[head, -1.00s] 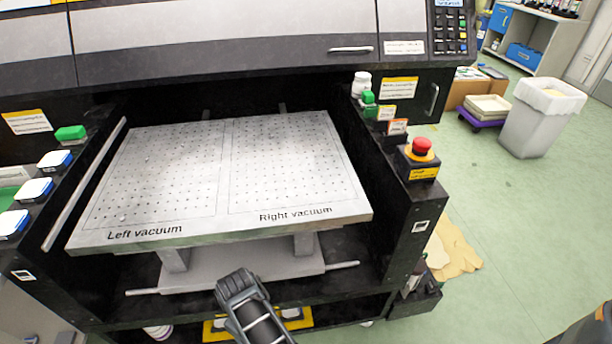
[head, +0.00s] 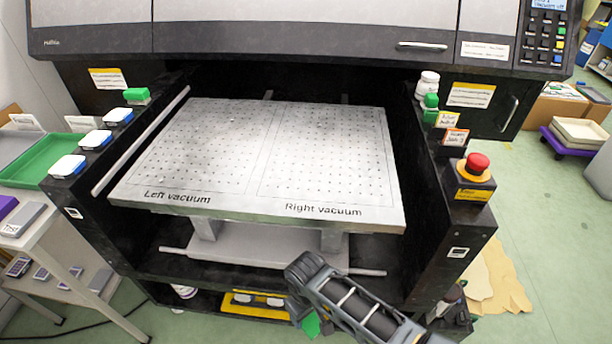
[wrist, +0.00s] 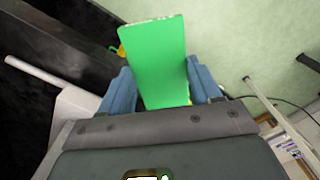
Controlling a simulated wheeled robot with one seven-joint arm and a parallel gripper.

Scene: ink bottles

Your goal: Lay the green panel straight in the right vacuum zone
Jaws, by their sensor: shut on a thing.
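The green panel (wrist: 155,58) is a flat rectangle held between the two blue fingers of my gripper (wrist: 162,85) in the wrist view. In the head view only a small green corner of the panel (head: 311,324) shows below my gripper (head: 300,310); my arm hides the rest. My gripper is low in front of the machine, below the bed's front edge. The right vacuum zone (head: 325,160) is the empty, dotted right half of the grey bed, labelled "Right vacuum". The left vacuum zone (head: 205,150) is also bare.
Black side walls flank the bed. A red emergency button (head: 477,163) and a white bottle (head: 427,84) stand on the right wall. A green tray (head: 45,160) lies left, above a shelf cart. The machine's cover overhangs the back.

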